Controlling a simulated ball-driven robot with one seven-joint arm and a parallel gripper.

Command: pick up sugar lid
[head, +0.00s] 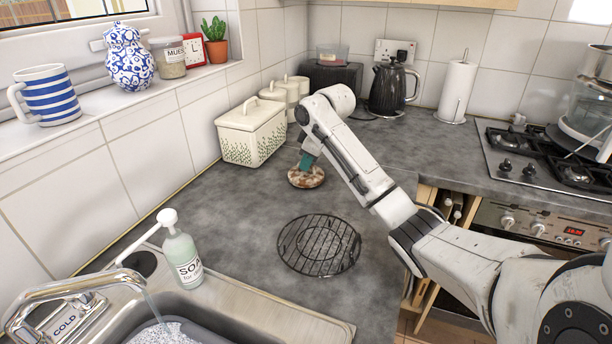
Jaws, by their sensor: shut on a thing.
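My gripper (306,161) points down over the counter, in front of the canisters. Its tip shows as a small teal part, right at a round brown and whitish mottled disc (306,178). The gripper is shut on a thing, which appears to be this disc. The fingers are too small to make out, and I cannot tell whether the disc is clear of the counter. Cream lidded canisters (276,94) stand behind, partly hidden by my arm. No label reading sugar is legible, so I cannot tell which lid is the sugar lid.
A cream bread bin (251,132) stands left of my gripper. A round black wire rack (319,245) lies in front. A soap bottle (183,256) stands by the sink (262,319). A black kettle (390,88) and paper roll (457,92) stand behind. The grey counter between is clear.

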